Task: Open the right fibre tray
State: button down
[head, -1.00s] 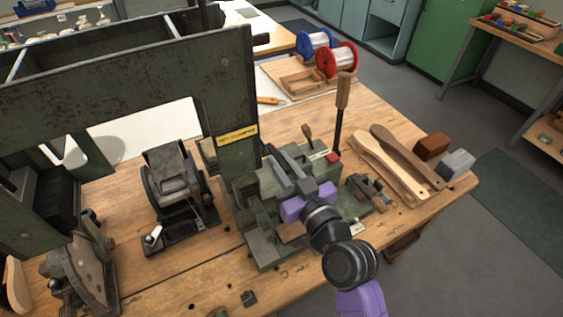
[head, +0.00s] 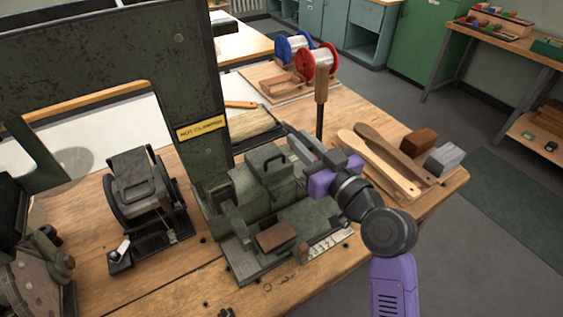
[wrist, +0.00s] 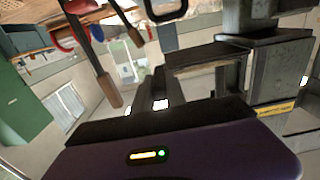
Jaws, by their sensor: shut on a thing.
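The tufting machine (head: 262,190) is a dark green metal unit on the wooden bench, with a black loop handle (head: 272,160) on its raised box. A tray of straw-coloured fibres (head: 252,128) shows just behind it. I cannot tell for certain which part is the right fibre tray. My gripper (head: 300,143), with purple finger mounts, reaches in from the right over the machine's back right corner. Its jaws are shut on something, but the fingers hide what. The black loop handle stands clear of it. In the wrist view the loop handle (wrist: 165,8) is at the top.
A lever with a wooden grip (head: 321,88) stands upright behind my gripper. Wooden paddles (head: 385,165) and two blocks lie to the right. Red and blue spools (head: 316,62) stand at the back. The machine's tall frame (head: 195,110) rises to the left. Open floor lies right of the bench.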

jog(key=w+d, duration=0.1)
jog(key=w+d+b, duration=0.1)
jog(key=d, duration=0.1)
jog(key=shift+d, duration=0.1)
jog(key=c, duration=1.4)
grip_release()
jog(key=shift+w, duration=0.1)
jog(key=shift+o, duration=0.2)
jog(key=b+v, duration=0.1)
jog(key=v, duration=0.7)
jog(key=shift+w, duration=0.1)
